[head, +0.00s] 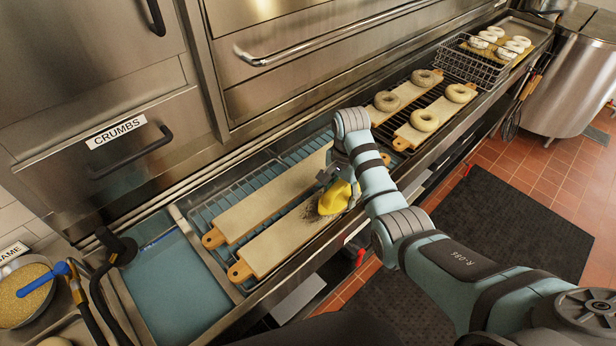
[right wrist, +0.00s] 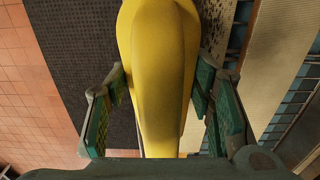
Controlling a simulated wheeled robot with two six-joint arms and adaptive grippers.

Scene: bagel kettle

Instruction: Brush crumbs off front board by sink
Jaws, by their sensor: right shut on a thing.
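The front board (head: 262,252) by the sink (head: 172,285) is a pale wooden plank with a tan, holed handle end, lying on a rack. Dark crumbs (head: 311,212) lie on it beside a yellow brush (head: 335,199). My right gripper (head: 338,182) is shut on this brush over the board's right part. In the right wrist view, the brush's yellow body (right wrist: 160,75) sits between the green finger pads, and crumbs (right wrist: 238,35) speckle the board (right wrist: 255,65). The brush's bristles are hidden. My left gripper is in neither view.
A second bare board (head: 265,203) lies behind the front one. Boards with several bagels (head: 425,120) and a wire basket (head: 470,62) lie farther right. A drawer labelled CRUMBS (head: 117,130) is at left. A bowl of seeds (head: 20,295) stands at lower left.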

